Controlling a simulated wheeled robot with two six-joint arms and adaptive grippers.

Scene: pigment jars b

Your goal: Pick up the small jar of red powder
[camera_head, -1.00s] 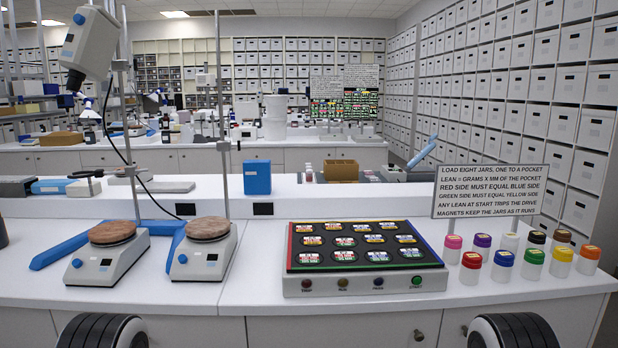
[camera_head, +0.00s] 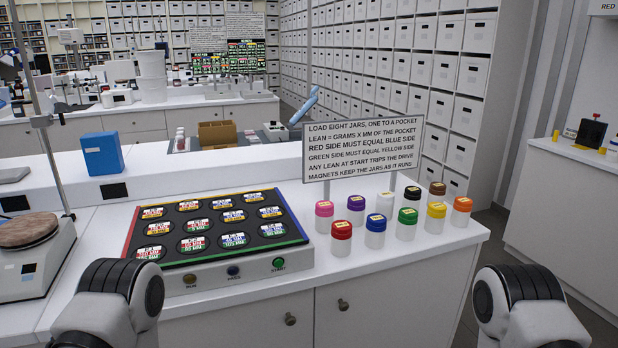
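The jar with the red lid (camera_head: 341,231) stands upright on the white bench, in the front row of a cluster of small jars, just right of the pocketed tray machine (camera_head: 180,271). Its label and its contents are too small to make out. It sits left of the blue-lidded jar (camera_head: 375,232) and in front of the pink-lidded jar (camera_head: 323,215), apart from my arms. Only links of my two arms show at the bottom left and bottom right. Neither gripper is in view.
Jars with purple, white, black, brown, green, yellow (camera_head: 435,218) and orange lids stand close around. A sign (camera_head: 364,150) on posts rises behind them. Bare bench lies in front of the jars, ending at the front edge.

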